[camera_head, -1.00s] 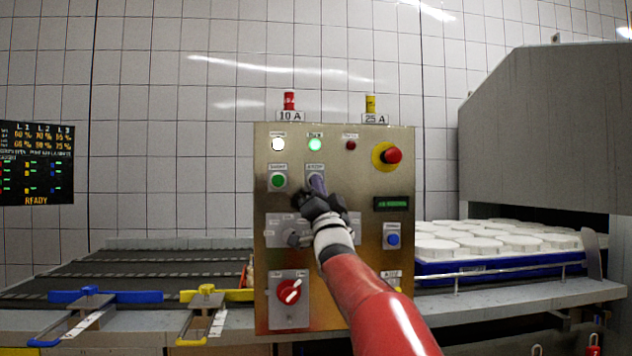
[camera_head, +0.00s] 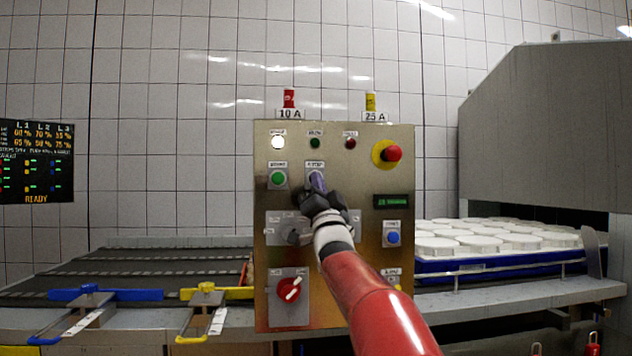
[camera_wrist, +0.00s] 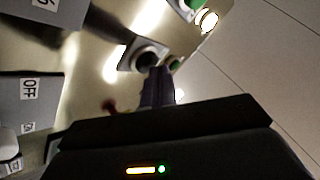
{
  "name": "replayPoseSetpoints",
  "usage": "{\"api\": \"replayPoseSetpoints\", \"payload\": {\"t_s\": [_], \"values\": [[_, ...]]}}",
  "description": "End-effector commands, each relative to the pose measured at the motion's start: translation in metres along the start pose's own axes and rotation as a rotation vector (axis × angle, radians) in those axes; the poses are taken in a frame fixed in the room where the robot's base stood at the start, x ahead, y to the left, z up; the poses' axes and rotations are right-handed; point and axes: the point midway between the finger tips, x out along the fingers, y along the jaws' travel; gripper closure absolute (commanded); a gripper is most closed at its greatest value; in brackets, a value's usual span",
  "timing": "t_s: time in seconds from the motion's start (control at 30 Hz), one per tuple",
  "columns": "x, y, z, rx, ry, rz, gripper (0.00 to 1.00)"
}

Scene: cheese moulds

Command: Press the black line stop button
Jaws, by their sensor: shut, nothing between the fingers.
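The steel control panel (camera_head: 345,240) stands in front of me. The black stop button (camera_wrist: 148,58) shows in the wrist view, partly covered by my fingertips; in the head view my fingers hide it below its label plate. My gripper (camera_head: 317,180) is shut and empty, its tips at the button and seemingly touching it. Its fingers also show in the wrist view (camera_wrist: 158,82). The green lamp (camera_head: 315,143) above is dark, and the white lamp (camera_head: 278,142) is lit.
The green start button (camera_head: 278,178) is just left of my fingers. A red mushroom button (camera_head: 392,153) is upper right, a blue button (camera_head: 393,238) lower right, and a red rotary switch (camera_head: 289,289) lower left. White moulds (camera_head: 482,243) stand right of the panel.

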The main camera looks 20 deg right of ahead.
Motion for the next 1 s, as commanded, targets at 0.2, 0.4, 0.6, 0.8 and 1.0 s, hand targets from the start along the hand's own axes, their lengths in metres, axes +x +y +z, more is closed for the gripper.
{"api": "replayPoseSetpoints", "payload": {"t_s": [0.2, 0.4, 0.6, 0.8, 1.0], "values": [[-0.010, -0.005, -0.004, -0.001, 0.000, 0.000, 1.00], [-0.010, -0.006, -0.006, 0.000, -0.001, 0.001, 1.00], [-0.012, -0.007, -0.007, 0.000, 0.000, 0.000, 1.00], [-0.027, -0.014, -0.014, -0.001, 0.001, 0.000, 1.00], [-0.040, -0.025, -0.025, -0.002, 0.001, 0.000, 1.00]]}}
